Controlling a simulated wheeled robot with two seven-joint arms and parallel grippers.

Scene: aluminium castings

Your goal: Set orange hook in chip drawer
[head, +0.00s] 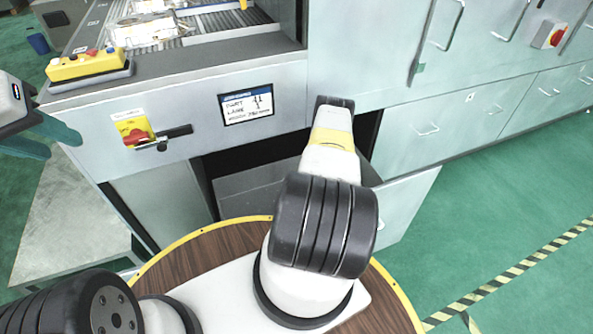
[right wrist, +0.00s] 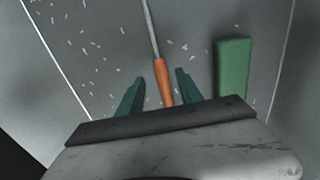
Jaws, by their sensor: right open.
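The orange hook (right wrist: 163,78) shows in the right wrist view, with an orange handle and a thin grey metal rod running up out of the picture. It lies over the grey floor of the chip drawer (right wrist: 100,75), which is strewn with small pale chips. My right gripper (right wrist: 160,92) is open, with one teal finger on each side of the handle. I cannot tell if the fingers touch it. In the head view the drawer (head: 405,208) is pulled out, and my right arm hides the hook and gripper. My left gripper (head: 64,148) is open and empty at the left edge.
A green block (right wrist: 233,68) is right of the handle in the right wrist view. The machine front carries a red-and-yellow switch (head: 136,131) and a label (head: 246,104). A yellow button box (head: 88,65) sits at upper left. The green floor at right is clear.

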